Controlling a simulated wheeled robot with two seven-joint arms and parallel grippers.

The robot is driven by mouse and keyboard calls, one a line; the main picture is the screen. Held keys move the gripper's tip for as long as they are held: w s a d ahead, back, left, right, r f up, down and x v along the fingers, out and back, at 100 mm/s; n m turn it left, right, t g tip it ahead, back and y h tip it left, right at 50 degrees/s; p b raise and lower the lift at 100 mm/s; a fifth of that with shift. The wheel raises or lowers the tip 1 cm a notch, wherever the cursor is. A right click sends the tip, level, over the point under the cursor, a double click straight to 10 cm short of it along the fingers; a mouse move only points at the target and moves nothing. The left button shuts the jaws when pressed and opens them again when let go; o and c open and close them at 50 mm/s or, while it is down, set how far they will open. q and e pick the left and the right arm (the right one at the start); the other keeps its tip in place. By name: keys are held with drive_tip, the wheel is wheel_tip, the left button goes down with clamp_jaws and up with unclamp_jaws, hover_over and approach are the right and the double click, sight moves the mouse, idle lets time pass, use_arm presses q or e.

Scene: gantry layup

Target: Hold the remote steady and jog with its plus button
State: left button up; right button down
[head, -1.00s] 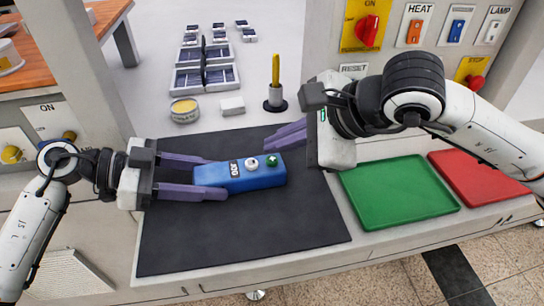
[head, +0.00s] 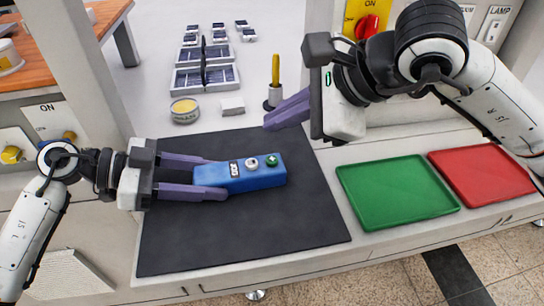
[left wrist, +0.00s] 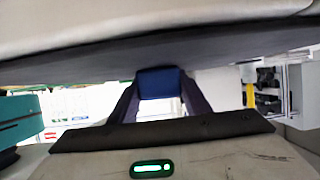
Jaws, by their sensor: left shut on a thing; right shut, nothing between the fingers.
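The blue remote (head: 215,177) lies over the dark mat (head: 240,235). On top it carries a label plate, a pale button (head: 252,163) and a green button (head: 271,160); I cannot make out a plus sign. My left gripper (head: 210,178) is shut on the remote's left end, one purple finger along each side. The left wrist view also shows the remote's blue end (left wrist: 160,84) between the fingers. My right gripper (head: 270,122) is shut and empty, raised above and behind the remote, apart from its buttons.
A green tray (head: 397,194) and a red tray (head: 482,178) sit to the right. Behind the mat are a yellow-topped tin (head: 184,106), a white block (head: 232,106), a yellow tool in a holder (head: 275,80) and several panels (head: 200,80). The front mat is clear.

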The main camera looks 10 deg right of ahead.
use_arm(q)
drive_tip(key=o, duration=1.3)
